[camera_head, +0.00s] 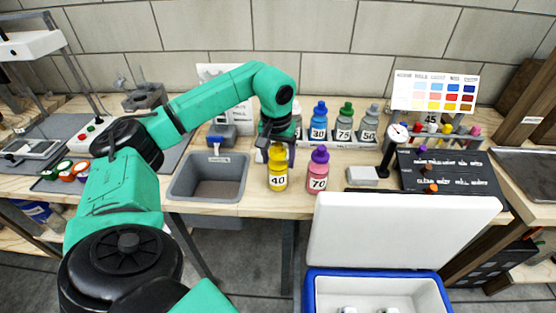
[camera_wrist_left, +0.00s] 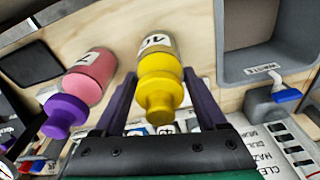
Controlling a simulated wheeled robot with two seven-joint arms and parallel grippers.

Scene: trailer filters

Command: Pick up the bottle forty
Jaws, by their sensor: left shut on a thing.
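The yellow bottle marked 40 (camera_head: 278,175) stands upright near the front of the wooden bench. My left gripper (camera_head: 277,152) reaches down to its upper part from behind and is shut on it. In the left wrist view the purple fingers (camera_wrist_left: 162,90) lie on both sides of the yellow bottle (camera_wrist_left: 160,72). Its yellow cap points toward the camera. The contact is partly hidden in the head view. I cannot tell whether its base is off the bench. My right gripper is in neither view.
A pink bottle marked 70 (camera_head: 317,172) with a purple cap stands close on the right. A grey waste bin (camera_head: 178,190) is on the left. Bottles 30, 75 and 50 stand in a rack (camera_head: 352,143) behind. An open blue-and-white cooler (camera_head: 312,290) is in front.

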